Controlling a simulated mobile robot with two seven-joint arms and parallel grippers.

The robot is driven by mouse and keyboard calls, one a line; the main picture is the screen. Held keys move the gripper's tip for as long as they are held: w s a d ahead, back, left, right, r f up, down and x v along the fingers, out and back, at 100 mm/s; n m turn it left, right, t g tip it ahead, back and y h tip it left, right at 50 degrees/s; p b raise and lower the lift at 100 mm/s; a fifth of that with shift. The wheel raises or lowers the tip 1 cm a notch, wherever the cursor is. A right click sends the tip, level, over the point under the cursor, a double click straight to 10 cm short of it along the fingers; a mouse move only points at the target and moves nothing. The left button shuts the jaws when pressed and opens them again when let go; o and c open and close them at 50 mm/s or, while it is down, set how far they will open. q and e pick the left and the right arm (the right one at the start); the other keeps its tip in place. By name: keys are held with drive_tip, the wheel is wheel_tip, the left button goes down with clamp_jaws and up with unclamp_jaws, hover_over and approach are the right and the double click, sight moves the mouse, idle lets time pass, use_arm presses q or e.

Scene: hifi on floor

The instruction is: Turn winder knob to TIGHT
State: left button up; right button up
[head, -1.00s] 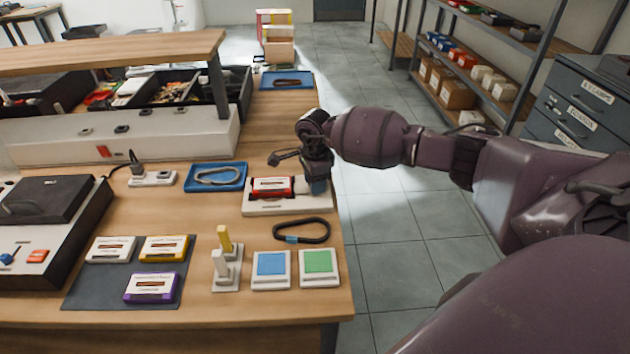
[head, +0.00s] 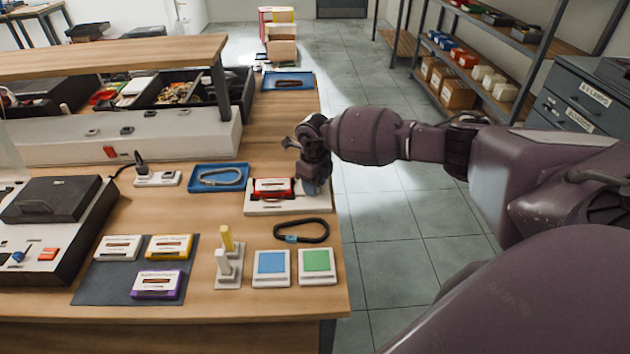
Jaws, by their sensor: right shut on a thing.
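A white winder base (head: 262,209) with a red cassette (head: 272,187) on it sits near the table's right edge. My right gripper (head: 316,180) points down at the right end of this base, beside the red cassette. It is shut on a bluish knob (head: 317,188), which shows only in part below the gripper. The gripper and wrist hide most of the knob, and no TIGHT mark is readable. My left gripper is out of view.
A dark cable loop (head: 302,231) lies just in front of the winder base. Blue (head: 271,265) and green (head: 316,262) pads, a white stand (head: 229,265) and a mat (head: 100,283) with several cassettes are nearer. A blue tray (head: 219,177) is left of it.

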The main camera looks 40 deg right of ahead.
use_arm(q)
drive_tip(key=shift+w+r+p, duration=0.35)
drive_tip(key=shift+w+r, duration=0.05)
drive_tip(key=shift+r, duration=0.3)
use_arm(e)
drive_tip(key=shift+m, duration=1.1)
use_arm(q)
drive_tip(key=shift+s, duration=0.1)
use_arm(e)
drive_tip(key=o, duration=0.9)
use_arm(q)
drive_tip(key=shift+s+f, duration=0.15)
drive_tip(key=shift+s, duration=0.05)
use_arm(e)
drive_tip(key=shift+r, duration=0.1)
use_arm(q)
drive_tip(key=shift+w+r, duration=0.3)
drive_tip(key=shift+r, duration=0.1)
use_arm(e)
wheel_tip(320, 180, up, 11)
drive_tip(key=shift+f, duration=0.15)
